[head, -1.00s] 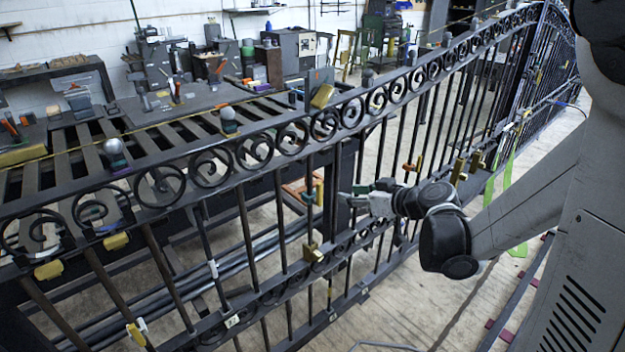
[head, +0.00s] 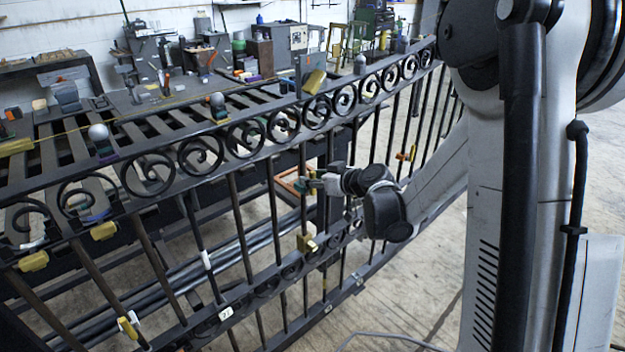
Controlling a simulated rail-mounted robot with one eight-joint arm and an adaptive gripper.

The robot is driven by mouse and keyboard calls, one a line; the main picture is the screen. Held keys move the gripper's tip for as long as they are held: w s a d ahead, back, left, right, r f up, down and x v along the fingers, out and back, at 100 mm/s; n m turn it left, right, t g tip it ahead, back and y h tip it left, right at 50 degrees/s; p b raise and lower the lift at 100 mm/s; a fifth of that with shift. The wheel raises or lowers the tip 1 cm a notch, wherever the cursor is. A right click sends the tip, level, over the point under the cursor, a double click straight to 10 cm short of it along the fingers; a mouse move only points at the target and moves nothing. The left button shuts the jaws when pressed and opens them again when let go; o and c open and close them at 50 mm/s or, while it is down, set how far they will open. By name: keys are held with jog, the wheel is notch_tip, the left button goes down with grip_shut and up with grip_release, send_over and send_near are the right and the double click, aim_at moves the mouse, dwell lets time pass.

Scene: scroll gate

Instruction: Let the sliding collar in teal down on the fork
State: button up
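The teal sliding collar (head: 299,185) is a small piece on an upright bar of the dark iron gate, near the middle of the head view. My gripper (head: 307,184) is at this bar, its fingers reaching the collar from the right and partly covering it. The view is too small to tell whether the fingers are closed on the collar. Lower on what looks like the same bar is a brass-yellow piece (head: 306,243), perhaps the fork, with a clear stretch of bar between it and the collar.
The scrolled gate (head: 238,205) crosses the view, with yellow blocks (head: 104,231) and an orange piece (head: 405,156) on it. Behind it stands a slatted bench (head: 150,128) with tools. Bare floor (head: 400,300) lies in front at lower right.

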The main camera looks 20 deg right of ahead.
jog(key=shift+w+a, duration=0.1)
jog(key=shift+c, duration=0.3)
grip_shut()
